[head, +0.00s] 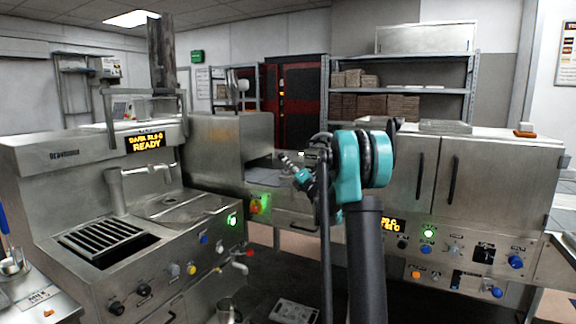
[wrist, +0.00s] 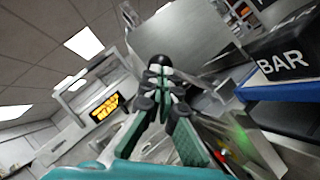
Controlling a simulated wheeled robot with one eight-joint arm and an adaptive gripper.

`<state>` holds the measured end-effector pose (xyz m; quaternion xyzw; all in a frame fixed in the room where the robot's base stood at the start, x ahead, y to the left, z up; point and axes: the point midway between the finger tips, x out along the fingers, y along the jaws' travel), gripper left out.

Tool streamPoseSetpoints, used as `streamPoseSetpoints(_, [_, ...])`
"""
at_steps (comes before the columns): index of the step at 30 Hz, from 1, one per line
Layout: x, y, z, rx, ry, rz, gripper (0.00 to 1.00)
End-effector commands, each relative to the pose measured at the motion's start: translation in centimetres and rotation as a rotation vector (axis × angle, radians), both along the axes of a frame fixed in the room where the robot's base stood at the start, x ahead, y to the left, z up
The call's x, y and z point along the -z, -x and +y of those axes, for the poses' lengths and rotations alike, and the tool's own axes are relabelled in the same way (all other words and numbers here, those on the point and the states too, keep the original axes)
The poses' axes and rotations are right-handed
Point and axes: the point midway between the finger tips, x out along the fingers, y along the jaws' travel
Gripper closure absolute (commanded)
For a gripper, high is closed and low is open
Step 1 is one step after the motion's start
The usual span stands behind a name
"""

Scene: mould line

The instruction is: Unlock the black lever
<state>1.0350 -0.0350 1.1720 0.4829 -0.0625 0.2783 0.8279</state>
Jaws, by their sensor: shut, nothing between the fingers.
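My gripper (head: 284,157) is in the middle of the head view, held out in front of the steel machines and pointing up and left. In the wrist view my gripper (wrist: 160,68) has its fingers together with nothing held. A round black shape (wrist: 160,58) shows right at the fingertips; I cannot tell whether it is a knob or part of the fingers. A black lever-like switch (head: 484,254) sits on the right machine's front panel, well to the right of my gripper. I cannot tell for sure which part is the black lever, or whether it is locked.
The left machine (head: 60,170) has a lit display (head: 145,142), a grate and several knobs. The right cabinet (head: 500,180) has black door handles and a control panel. A shelf (head: 400,90) with brown stacks stands behind. A dark box marked BAR (wrist: 285,62) is at right in the wrist view.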

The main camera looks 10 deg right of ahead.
Motion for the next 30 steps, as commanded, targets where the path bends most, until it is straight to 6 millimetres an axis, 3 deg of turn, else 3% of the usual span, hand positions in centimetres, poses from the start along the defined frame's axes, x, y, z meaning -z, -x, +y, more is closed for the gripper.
streamPoseSetpoints(20, [-0.9,-0.7,-0.5,0.000,-0.073,0.101,1.00])
streamPoseSetpoints(30, [-1.9,-1.9,-1.4,0.002,-0.184,0.254,1.00])
